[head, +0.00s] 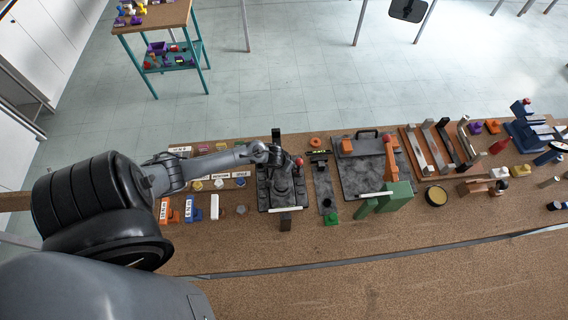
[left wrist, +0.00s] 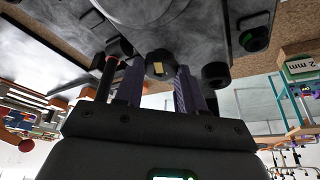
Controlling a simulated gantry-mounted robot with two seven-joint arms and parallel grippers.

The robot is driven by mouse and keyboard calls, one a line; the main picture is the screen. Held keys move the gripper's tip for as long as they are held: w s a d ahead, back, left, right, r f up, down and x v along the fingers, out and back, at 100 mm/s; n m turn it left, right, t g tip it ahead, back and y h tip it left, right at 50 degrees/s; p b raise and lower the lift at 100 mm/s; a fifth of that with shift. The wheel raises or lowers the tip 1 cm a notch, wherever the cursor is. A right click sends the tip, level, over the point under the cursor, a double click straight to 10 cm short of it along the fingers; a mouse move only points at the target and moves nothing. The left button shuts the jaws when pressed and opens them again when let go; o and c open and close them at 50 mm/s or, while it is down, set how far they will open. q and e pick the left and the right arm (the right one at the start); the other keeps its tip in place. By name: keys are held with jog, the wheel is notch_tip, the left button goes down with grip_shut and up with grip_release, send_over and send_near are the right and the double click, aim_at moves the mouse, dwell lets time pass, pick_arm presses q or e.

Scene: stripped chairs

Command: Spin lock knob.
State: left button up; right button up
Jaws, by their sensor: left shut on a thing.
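A dark grey lock panel (head: 263,198) lies on the brown workbench, left of its middle. My left gripper (head: 284,190) is over this panel, pointing down at it, and hides part of it. In the left wrist view, my left gripper (left wrist: 160,88) has its two ribbed dark fingers on either side of a round black knob (left wrist: 158,64) with a small gold mark on its face. The fingers are shut on the knob, which is at the edge of the panel (left wrist: 190,25). My right gripper is in neither view.
Small labelled blocks lie to the left. The bench front (head: 380,285) is clear.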

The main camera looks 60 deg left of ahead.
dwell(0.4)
pick_arm(q)
jog(key=o, duration=1)
jog(key=shift+o, duration=0.2)
jog(key=shift+v, duration=0.75)
jog(key=v, duration=0.9)
jog(key=shift+r, duration=0.15)
